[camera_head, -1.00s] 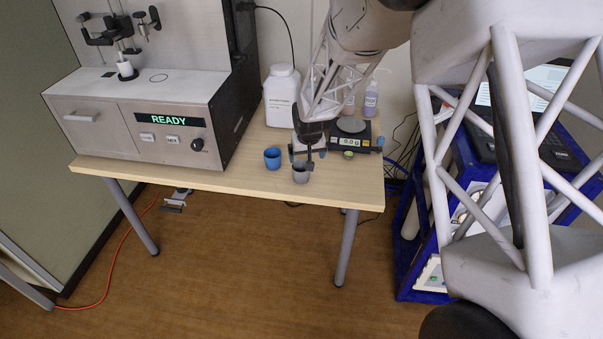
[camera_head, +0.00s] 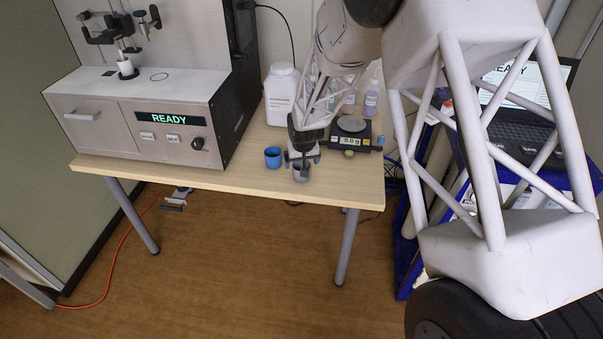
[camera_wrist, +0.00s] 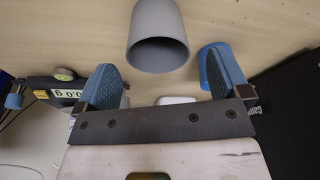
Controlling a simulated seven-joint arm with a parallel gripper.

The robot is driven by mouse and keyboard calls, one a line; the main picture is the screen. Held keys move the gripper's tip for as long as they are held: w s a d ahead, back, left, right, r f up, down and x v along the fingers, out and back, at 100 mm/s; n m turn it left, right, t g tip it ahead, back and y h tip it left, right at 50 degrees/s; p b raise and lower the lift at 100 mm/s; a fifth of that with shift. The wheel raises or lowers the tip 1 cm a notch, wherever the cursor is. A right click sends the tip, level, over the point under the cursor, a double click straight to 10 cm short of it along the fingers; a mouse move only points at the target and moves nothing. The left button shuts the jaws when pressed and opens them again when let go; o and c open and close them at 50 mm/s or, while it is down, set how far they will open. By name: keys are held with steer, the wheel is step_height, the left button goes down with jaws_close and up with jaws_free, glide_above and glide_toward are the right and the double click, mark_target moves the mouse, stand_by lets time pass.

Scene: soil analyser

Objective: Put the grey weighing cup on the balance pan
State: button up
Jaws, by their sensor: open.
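The grey weighing cup (camera_head: 302,175) stands near the front edge of the wooden table, partly covered by my gripper (camera_head: 303,158) in the head view. In the wrist view the grey cup (camera_wrist: 155,25) shows its open mouth, lying mostly beyond the fingertips and sideways between them. My gripper (camera_wrist: 165,75) is open, with two blue-padded fingers spread apart and nothing held. The balance (camera_head: 350,138) is at the back right of the cup. Its round grey pan (camera_head: 351,124) looks empty, and its display seems to read zero.
A blue cup (camera_head: 273,157) stands close to the left of the grey cup; it also shows in the wrist view (camera_wrist: 211,68). A white bottle (camera_head: 281,95) is behind. The analyser (camera_head: 150,110) fills the table's left. Bare table lies in front of the blue cup.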

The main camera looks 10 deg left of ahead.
mark_target(301, 166)
steer(key=shift+f, duration=0.2)
steer(key=shift+x, duration=2.6)
steer(key=shift+d, duration=0.1)
steer(key=shift+c, duration=0.3)
steer(key=c, duration=0.9)
steer(key=shift+o, duration=0.2)
steer(key=shift+r, duration=0.1)
steer(key=shift+r, duration=0.75)
step_height(301, 166, up, 2)
steer(key=shift+r, duration=0.1)
steer(key=s+d, duration=0.3)
steer(key=s, duration=0.4)
steer(key=s+d+r, duration=0.1)
steer(key=s+d, duration=0.2)
steer(key=s, duration=0.5)
